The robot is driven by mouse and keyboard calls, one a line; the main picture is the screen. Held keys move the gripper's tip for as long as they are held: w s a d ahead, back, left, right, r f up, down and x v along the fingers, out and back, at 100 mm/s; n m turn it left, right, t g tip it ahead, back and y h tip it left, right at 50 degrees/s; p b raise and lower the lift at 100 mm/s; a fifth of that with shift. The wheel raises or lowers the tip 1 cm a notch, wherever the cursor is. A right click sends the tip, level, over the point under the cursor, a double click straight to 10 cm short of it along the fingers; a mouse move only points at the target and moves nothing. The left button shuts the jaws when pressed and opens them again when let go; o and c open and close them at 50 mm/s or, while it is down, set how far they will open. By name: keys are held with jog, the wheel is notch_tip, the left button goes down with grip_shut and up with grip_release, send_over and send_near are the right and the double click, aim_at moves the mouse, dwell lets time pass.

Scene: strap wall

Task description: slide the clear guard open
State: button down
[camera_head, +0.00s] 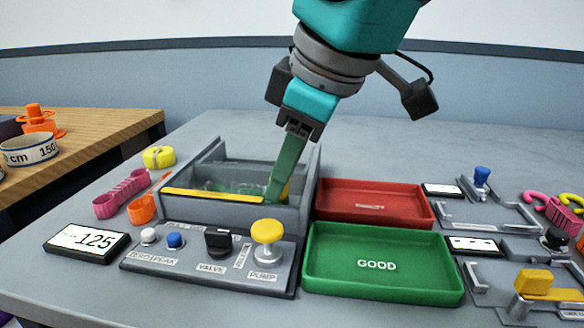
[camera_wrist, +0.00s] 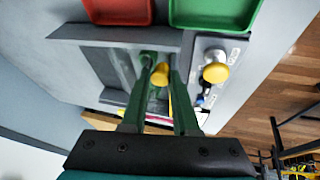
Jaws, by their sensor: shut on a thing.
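The clear guard (camera_head: 232,174) is a see-through panel at the grey open-topped box (camera_head: 180,208) in the head view; its edges are hard to make out. A yellow handle (camera_wrist: 160,75) shows between my green fingers in the wrist view, and it seems to belong to the guard. My gripper (camera_head: 276,190) reaches down into the right side of the box and is shut on this handle. In the wrist view my gripper (camera_wrist: 163,63) has one finger on each side of it. The fingers hide most of the handle in the head view.
A panel with a yellow pump knob (camera_head: 268,236) and a black valve knob (camera_head: 218,241) stands before the box. A red tray (camera_head: 400,219) and a green tray (camera_head: 340,283) lie to its right. A display (camera_head: 87,241) reading 125 lies at left.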

jog(key=w, duration=0.3)
jog(key=w+p, duration=0.1)
jog(key=w, duration=0.2)
jog(key=w+p, duration=0.1)
jog(key=w, duration=0.2)
jog(key=shift+w+d, duration=0.4)
jog(key=c, duration=0.7)
grip_release()
jog(key=shift+w, duration=0.1)
jog(key=shift+o, duration=0.2)
jog(key=p+v, duration=0.2)
jog(key=v, duration=0.6)
jog(key=shift+f, duration=0.15)
